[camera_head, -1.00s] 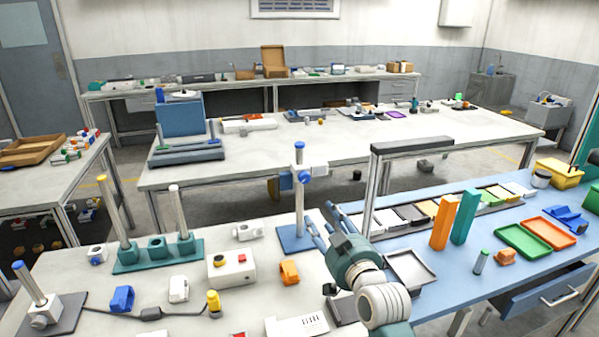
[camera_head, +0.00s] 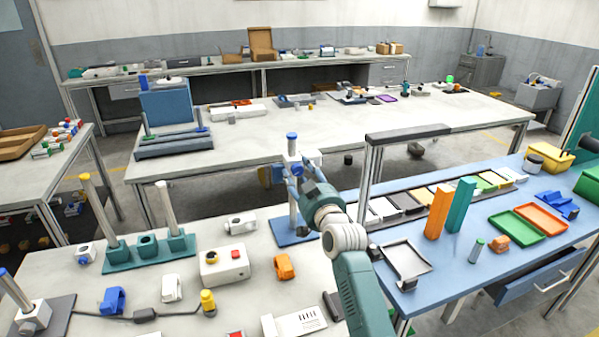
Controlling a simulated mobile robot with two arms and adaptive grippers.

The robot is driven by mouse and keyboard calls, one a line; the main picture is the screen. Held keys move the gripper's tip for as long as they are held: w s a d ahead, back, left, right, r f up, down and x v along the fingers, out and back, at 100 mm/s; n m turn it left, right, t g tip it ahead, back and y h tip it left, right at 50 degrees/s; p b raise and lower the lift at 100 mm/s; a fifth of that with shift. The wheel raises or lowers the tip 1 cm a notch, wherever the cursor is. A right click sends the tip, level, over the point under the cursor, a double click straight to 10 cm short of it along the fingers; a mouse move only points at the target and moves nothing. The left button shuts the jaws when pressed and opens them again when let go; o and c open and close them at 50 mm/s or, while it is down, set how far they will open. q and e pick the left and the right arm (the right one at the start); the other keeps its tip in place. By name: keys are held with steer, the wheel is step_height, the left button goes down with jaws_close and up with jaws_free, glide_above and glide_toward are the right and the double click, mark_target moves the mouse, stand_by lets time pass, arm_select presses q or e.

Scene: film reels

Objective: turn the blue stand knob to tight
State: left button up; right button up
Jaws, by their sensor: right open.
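The blue stand has a white upright post with a blue cap (camera_head: 292,136) and a flat blue base (camera_head: 283,233). A clamp sits partway up the post, and my right gripper (camera_head: 297,174) is in front of it. The gripper is open, with its bluish fingers at clamp height, close to the post. The fingers and wrist hide most of the clamp and its knob, so the knob's setting cannot be read. I cannot tell whether a finger touches it. My left gripper is not in view.
A teal stand base (camera_head: 150,250) with posts, a white box with buttons (camera_head: 224,265) and an orange block (camera_head: 285,267) are to the left on the near table. Right are a grey tray (camera_head: 405,261), an orange upright block (camera_head: 439,212) and a dark-topped frame (camera_head: 407,134).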

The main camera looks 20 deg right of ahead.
steer(key=shift+w, duration=0.3)
steer(key=shift+c, duration=0.6)
jaws_close()
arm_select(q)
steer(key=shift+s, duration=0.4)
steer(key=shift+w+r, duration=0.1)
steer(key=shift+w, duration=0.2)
arm_select(e)
steer(key=shift+r, duration=0.1)
